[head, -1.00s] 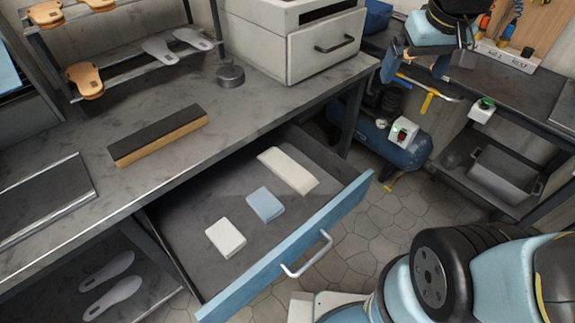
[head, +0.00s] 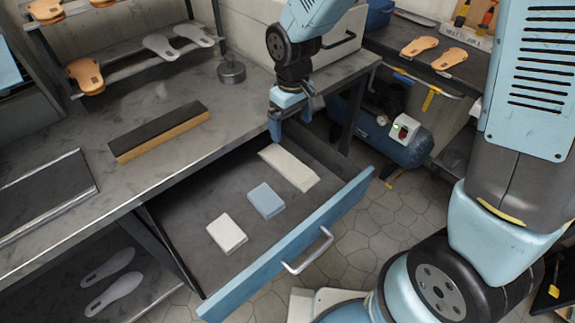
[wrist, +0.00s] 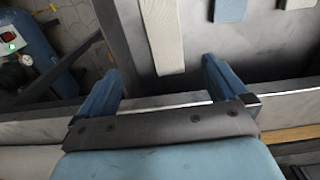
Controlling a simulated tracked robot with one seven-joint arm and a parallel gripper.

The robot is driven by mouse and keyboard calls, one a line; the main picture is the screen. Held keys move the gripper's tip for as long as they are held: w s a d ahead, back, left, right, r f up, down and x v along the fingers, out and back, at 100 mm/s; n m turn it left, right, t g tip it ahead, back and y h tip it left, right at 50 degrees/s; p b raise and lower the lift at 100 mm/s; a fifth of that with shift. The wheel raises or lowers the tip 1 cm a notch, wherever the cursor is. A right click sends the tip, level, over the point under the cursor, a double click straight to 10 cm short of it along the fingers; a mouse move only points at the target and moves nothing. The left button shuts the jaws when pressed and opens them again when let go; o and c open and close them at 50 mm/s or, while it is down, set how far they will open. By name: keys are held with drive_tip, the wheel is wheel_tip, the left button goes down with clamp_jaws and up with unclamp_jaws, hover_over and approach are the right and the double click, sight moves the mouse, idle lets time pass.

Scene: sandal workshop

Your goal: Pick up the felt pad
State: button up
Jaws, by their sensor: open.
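An open drawer (head: 255,290) under the workbench holds three pad-like blocks: a long cream one (head: 289,167), a small blue-grey one (head: 266,200) and a white one (head: 227,234). I cannot tell for certain which is the felt pad. My gripper (head: 291,122) is open and empty, pointing down near the bench's front edge, behind and above the long cream block. In the wrist view the cream block (wrist: 163,38) lies beyond and between my fingertips (wrist: 160,68), apart from them. The blue-grey block (wrist: 230,9) and part of the white one (wrist: 297,4) show at the top edge.
A sanding-type block (head: 158,132) with a dark top and a round metal tin (head: 231,71) stand on the bench (head: 70,130). A blue compressor (head: 385,143) stands right of the drawer. The drawer's floor is otherwise clear; its blue front has a handle (head: 308,252).

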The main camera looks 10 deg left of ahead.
drive_tip(key=f, duration=0.2)
hover_over(287, 164)
drive_tip(key=f, duration=0.7)
drive_tip(key=shift+d+f, duration=0.15)
drive_tip(key=shift+d, duration=0.1)
drive_tip(key=shift+w+a+f, duration=0.1)
drive_tip(key=shift+f, duration=1.25)
drive_tip(key=shift+a+f, duration=0.1)
drive_tip(key=shift+f, duration=1.2)
drive_tip(key=c, duration=1.1)
